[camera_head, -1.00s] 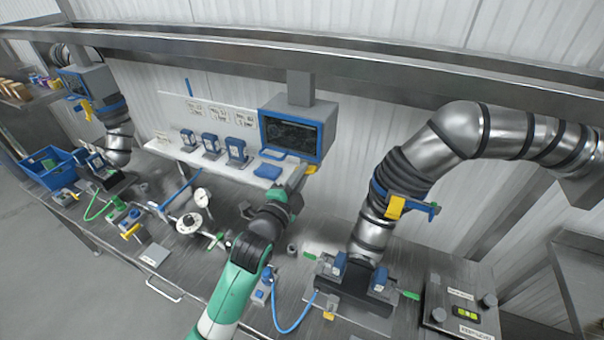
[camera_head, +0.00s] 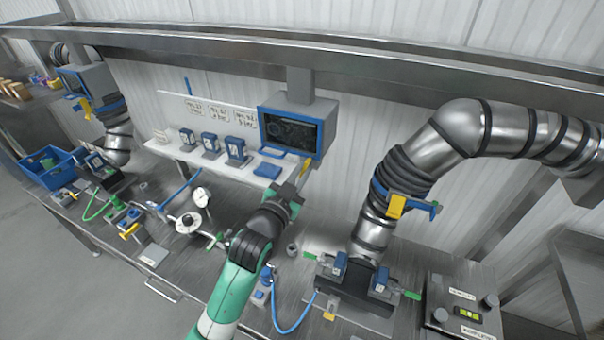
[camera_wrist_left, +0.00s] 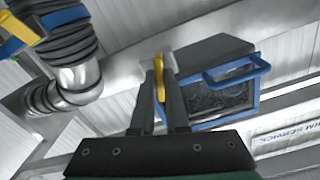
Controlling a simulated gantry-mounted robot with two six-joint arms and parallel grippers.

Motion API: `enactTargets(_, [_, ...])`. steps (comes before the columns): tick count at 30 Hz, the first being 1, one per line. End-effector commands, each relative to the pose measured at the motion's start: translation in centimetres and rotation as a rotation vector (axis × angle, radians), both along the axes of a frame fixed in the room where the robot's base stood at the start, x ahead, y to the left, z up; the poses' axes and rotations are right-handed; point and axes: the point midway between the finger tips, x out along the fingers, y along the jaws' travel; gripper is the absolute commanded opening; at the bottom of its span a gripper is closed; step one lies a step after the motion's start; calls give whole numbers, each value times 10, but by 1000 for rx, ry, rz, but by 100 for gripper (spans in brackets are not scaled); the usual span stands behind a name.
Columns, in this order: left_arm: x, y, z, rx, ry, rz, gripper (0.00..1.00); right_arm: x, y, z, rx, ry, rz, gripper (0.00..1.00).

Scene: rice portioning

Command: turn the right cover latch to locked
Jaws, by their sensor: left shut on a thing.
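The right cover (camera_head: 288,131) is a blue-framed dark window with a blue handle on a grey box hanging from the rail. Its yellow latch (camera_head: 305,167) is at the box's lower right corner and stands steeply tilted in the head view. My left gripper (camera_head: 299,182) reaches up to it from below. In the left wrist view my left gripper (camera_wrist_left: 158,72) is shut on the yellow latch (camera_wrist_left: 159,66), with one finger on each side. The fingers partly hide the latch. My right gripper is not in view.
A similar box with a blue-framed window (camera_head: 88,79) and a yellow latch (camera_head: 86,108) hangs at the far left. A thick silver duct (camera_head: 458,130) comes down at the right. A white shelf (camera_head: 190,157) with blue-grey devices stands behind my arm.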

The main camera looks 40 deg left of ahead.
Motion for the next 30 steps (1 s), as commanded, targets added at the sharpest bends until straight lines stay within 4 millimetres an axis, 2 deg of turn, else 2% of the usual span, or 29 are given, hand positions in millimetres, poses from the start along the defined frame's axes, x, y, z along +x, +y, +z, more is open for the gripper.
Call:
enactTargets(12, [0, 0, 1, -239, -91, -1, 0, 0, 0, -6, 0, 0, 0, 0])
enactTargets(30, [0, 0, 1, -295, -111, -1, 0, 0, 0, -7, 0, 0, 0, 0])
